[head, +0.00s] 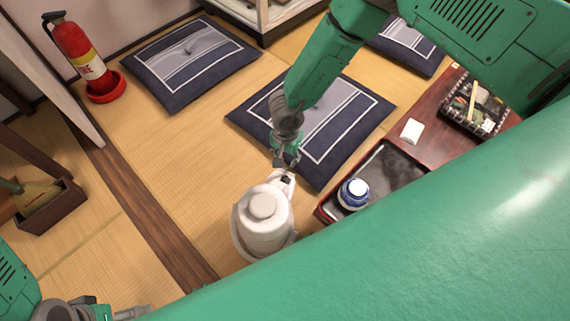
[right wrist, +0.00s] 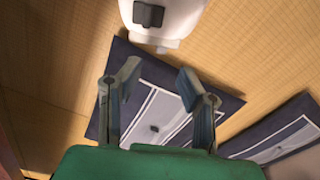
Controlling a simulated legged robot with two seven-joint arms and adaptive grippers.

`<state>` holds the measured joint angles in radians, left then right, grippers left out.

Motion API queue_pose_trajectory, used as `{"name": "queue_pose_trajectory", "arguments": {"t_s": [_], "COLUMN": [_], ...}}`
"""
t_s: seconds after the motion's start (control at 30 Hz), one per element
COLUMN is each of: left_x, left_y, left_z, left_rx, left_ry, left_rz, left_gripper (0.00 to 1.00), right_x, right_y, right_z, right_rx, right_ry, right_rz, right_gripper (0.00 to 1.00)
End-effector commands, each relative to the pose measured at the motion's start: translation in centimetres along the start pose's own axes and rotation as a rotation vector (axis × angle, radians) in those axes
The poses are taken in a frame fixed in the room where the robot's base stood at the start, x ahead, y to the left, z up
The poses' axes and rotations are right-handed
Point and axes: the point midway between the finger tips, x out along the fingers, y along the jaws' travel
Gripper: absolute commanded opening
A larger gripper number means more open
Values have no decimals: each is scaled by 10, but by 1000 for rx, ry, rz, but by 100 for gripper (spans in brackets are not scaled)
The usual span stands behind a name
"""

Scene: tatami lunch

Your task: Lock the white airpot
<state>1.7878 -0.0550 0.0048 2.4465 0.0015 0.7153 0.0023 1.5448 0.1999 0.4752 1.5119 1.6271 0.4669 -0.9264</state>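The white airpot (head: 262,228) stands upright on the tatami in the head view, with a round knob on its lid and a spout part pointing toward my right gripper. A small dark catch (head: 286,180) sits on that part; the right wrist view also shows the catch (right wrist: 149,15) on the airpot's white body (right wrist: 180,18) at the top. My right gripper (head: 285,164) is just beyond the catch, its fingers apart and empty; the right wrist view shows a clear gap between the fingers (right wrist: 157,78). My left gripper (head: 128,313) is at the bottom left edge, partly cut off.
Dark blue cushions (head: 345,140) lie under and behind my right arm. A low table (head: 440,135) at right holds a black tray (head: 385,172) with a blue-white pot (head: 353,194). A fire extinguisher (head: 78,50) stands at upper left. Tatami left of the airpot is clear.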

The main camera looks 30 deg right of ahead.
Motion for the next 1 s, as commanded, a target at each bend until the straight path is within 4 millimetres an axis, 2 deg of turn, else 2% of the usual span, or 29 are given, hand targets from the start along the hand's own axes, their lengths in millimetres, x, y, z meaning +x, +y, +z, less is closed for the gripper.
{"name": "queue_pose_trajectory", "arguments": {"t_s": [0.1, 0.3, 1.0], "left_x": [0, 0, -3], "left_y": [0, 0, 0], "left_z": [0, 0, -2], "left_rx": [0, 0, 0], "left_ry": [0, 0, -3], "left_rz": [0, 0, 0], "left_gripper": [90, 90, 90], "right_x": [-25, -49, -58], "right_y": [0, 0, 0], "right_z": [0, 0, 0], "right_rx": [1, 1, 0], "right_ry": [-1, -3, -3], "right_rz": [-1, 0, 0], "right_gripper": [33, 33, 33]}}
